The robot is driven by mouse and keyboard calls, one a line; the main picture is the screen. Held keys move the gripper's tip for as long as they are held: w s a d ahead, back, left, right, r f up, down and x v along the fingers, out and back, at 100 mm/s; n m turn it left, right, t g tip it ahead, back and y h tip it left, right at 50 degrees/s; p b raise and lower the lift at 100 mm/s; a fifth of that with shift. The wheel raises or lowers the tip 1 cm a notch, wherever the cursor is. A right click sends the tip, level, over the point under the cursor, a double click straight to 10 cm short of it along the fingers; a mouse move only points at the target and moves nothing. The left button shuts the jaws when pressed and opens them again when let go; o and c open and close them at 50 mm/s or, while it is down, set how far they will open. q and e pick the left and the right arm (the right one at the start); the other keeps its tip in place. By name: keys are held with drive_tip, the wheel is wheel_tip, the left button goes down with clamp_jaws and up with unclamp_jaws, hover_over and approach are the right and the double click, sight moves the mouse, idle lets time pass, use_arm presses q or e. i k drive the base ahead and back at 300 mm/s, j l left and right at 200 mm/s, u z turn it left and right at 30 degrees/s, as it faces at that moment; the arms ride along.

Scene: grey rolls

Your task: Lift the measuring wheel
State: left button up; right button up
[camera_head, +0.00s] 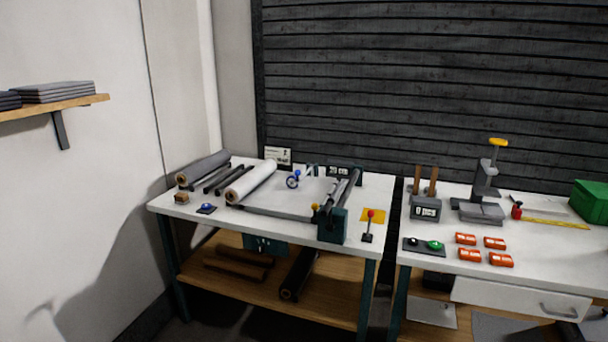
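The measuring wheel (293,181) is a small blue and white wheel with a blue handle part. It sits on the left workbench, on or just behind the grey sheet (290,203), to the right of the white roll. I cannot tell whether it touches the sheet. Neither of my grippers shows in the head view.
A white roll (251,181), a grey roll (203,167) and dark rods (223,182) lie left of the wheel. A dark green-ended roller device (333,225) stands to its right. The right bench (420,272) holds a press (483,198) and several orange items.

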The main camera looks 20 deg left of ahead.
sight(298, 172)
drive_tip(key=i, duration=0.8)
drive_tip(key=i+l+u, duration=0.15)
drive_tip(key=i, duration=0.65)
